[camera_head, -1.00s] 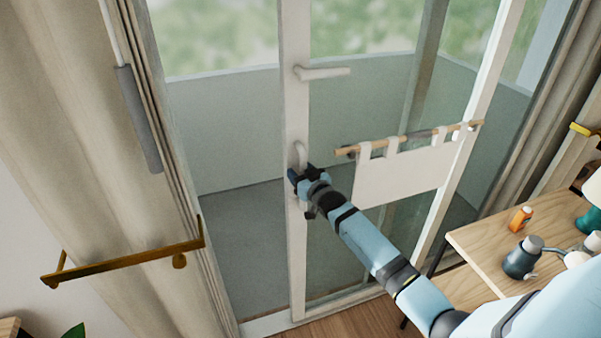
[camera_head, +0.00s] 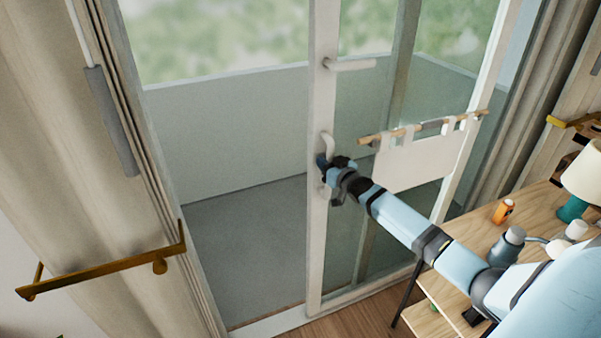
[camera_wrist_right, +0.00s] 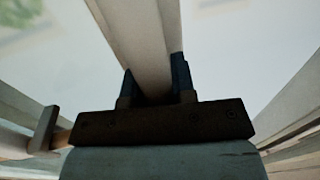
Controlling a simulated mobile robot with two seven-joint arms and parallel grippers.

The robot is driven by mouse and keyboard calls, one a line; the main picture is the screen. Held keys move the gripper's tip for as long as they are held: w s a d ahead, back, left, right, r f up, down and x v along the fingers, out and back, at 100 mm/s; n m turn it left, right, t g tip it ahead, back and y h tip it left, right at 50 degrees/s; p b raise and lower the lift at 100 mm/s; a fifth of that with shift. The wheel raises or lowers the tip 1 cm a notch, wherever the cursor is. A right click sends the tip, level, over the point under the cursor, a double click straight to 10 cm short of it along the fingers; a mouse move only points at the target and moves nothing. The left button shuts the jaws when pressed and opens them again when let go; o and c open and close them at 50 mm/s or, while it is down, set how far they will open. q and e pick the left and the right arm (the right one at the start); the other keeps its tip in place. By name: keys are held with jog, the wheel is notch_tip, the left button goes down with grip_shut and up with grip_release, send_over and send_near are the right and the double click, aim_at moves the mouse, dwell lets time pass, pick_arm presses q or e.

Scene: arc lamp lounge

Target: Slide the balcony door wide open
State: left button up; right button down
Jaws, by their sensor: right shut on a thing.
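The balcony door is a sliding glass panel with a white frame, and its left stile (camera_head: 319,240) stands right of a wide opening onto the balcony (camera_head: 250,240). A white pull handle (camera_head: 328,143) is on this stile, with a white lever (camera_head: 350,65) above it. My right gripper (camera_head: 328,172) is at the lower part of the pull handle. In the right wrist view its two dark fingers (camera_wrist_right: 157,88) are shut on a pale bar, the handle. The fingers hide part of the handle. My left gripper is not in view.
A wooden table (camera_head: 480,240) at the right holds an orange bottle (camera_head: 503,211), a dark bottle (camera_head: 507,247) and a lamp (camera_head: 582,178). A small cloth on a rod (camera_head: 415,160) hangs across the door glass. A brass rail (camera_head: 110,267) and curtain (camera_head: 50,150) are at the left.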

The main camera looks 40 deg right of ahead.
jog(key=shift+a, duration=0.1)
jog(key=c, duration=1.3)
grip_release()
jog(key=shift+c, duration=0.2)
jog(key=o, duration=0.3)
jog(key=shift+o, duration=0.5)
jog(key=shift+d, duration=0.2)
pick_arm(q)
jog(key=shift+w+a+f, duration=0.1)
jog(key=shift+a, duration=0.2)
pick_arm(e)
jog(key=shift+d, duration=0.1)
jog(key=shift+s, duration=0.1)
